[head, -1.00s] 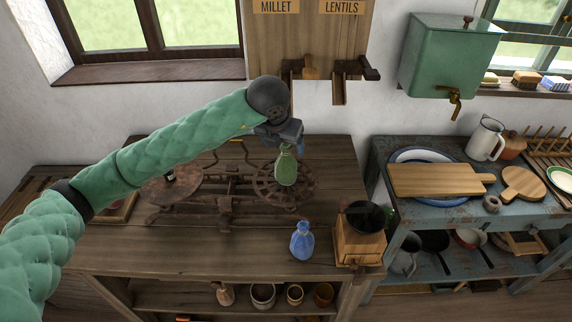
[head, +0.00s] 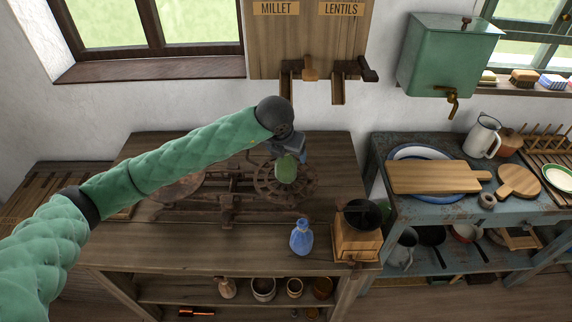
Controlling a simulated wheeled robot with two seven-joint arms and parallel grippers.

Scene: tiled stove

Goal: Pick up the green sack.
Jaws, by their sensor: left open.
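The green sack (head: 286,170) is small and rounded and sits upright on the right pan (head: 263,186) of a rusty balance scale on the wooden table. My left gripper (head: 288,153) is open and directly over the sack, hiding its neck. The fingers point down around or just behind the sack's top; I cannot tell whether they touch it. My right gripper is not in view.
A blue sack (head: 301,237) and a wooden grinder (head: 357,234) stand at the table's front right. The scale's left pan (head: 178,188) lies under my left arm. Wooden dispenser chutes (head: 338,88) hang above. A blue side table (head: 440,213) stands right.

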